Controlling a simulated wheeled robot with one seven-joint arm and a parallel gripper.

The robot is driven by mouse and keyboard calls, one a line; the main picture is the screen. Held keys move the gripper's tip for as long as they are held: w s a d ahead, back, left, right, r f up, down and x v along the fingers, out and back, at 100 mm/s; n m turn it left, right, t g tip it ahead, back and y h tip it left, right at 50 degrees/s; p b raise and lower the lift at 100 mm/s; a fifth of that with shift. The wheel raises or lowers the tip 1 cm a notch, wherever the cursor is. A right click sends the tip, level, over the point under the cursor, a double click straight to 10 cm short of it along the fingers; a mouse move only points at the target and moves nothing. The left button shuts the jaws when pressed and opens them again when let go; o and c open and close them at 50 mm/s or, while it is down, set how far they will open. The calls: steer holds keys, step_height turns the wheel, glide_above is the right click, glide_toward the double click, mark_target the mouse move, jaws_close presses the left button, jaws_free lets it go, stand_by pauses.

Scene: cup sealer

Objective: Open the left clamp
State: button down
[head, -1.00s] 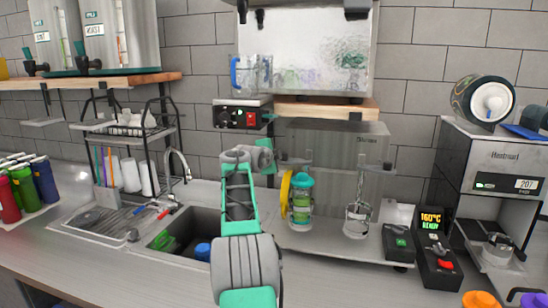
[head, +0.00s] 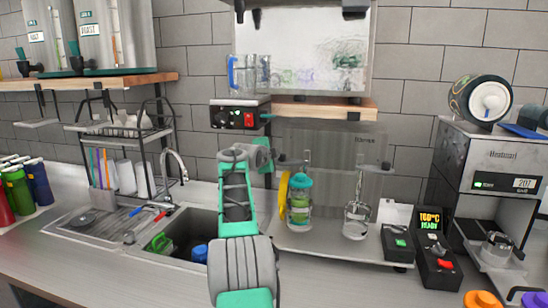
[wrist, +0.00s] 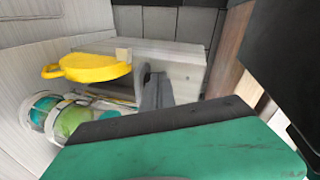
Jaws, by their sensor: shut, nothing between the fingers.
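The left clamp (head: 305,160) is a grey fitting on the upright panel of the machine. Below it stands a clear jar (head: 300,205) with teal and green parts and a yellow disc (head: 284,192) at its left. In the wrist view the yellow disc (wrist: 95,68) is at upper left, above the jar (wrist: 70,118). My gripper (wrist: 155,92) shows there as dark grey fingertips, shut and empty, right of the disc and in front of a pale panel. In the head view my arm partly hides the gripper, left of the clamp. Contact cannot be told.
A similar right clamp (head: 359,164) stands above a clear glass (head: 356,222). A wooden shelf (head: 330,109) and a control box (head: 240,116) are close above my arm. The sink (head: 190,235) is at left. Small control boxes (head: 397,243) stand at right.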

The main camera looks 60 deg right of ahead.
steer(key=w+a+r+b, duration=0.3)
steer(key=a+r, duration=0.1)
steer(key=a, duration=0.8)
steer(key=shift+r, duration=0.15)
steer(key=shift+d, duration=0.1)
steer(key=w+a+f+n+t+y, duration=0.1)
steer(key=a+f+n+y, duration=0.3)
steer(key=a, duration=0.6)
steer(key=w+a+f+n+t+y, duration=0.1)
steer(key=a+f+n, duration=0.4)
steer(key=a, duration=0.4)
steer(key=w+a+f+n+t+y, duration=0.1)
steer(key=a+f+n+y, duration=0.2)
steer(key=a+n, duration=0.5)
steer(key=s+a+f+n+g+y, duration=0.1)
steer(key=s+a+f+n+y, duration=0.2)
steer(key=s+a+f+n, duration=0.3)
steer(key=s+a+f+n+g+y, duration=0.2)
steer(key=s+a+f+n, duration=0.4)
steer(key=s+a+f, duration=0.9)
steer(key=s+a+y, duration=0.1)
steer(key=a, duration=0.6)
steer(key=shift+s+f+n+g, duration=0.15)
steer(key=shift+f+n+g, duration=0.15)
steer(key=shift+n, duration=0.1)
